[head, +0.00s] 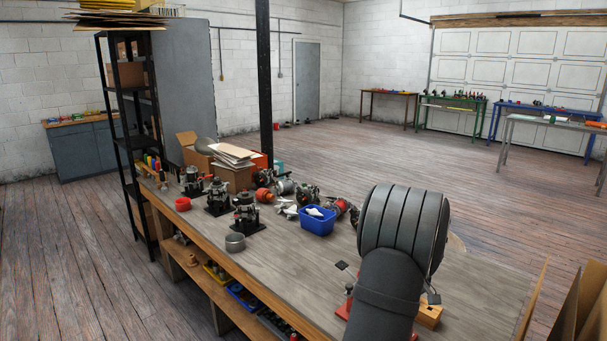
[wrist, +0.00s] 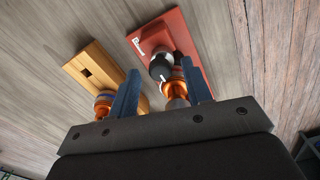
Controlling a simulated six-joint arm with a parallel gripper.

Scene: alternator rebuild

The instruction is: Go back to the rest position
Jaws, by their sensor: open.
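My gripper (wrist: 161,68) is open, with its two blue fingers apart in the wrist view. A part with copper-orange and dark sections (wrist: 174,86) shows between and beyond the fingers, over a red base plate (wrist: 172,28). I cannot tell how far it is from the fingers. A wooden block (wrist: 92,65) lies to the left, with another copper-coloured part (wrist: 103,101) partly behind the left finger. In the head view my arm covers my gripper; only edges of the red base (head: 344,307) and the wooden block (head: 430,316) show beside it.
The workbench (head: 290,270) holds a blue bin (head: 318,221), a metal cup (head: 235,242), a red ring (head: 183,204) and several alternator parts on black stands (head: 247,215). Cardboard sheets (head: 575,310) stand at the lower right.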

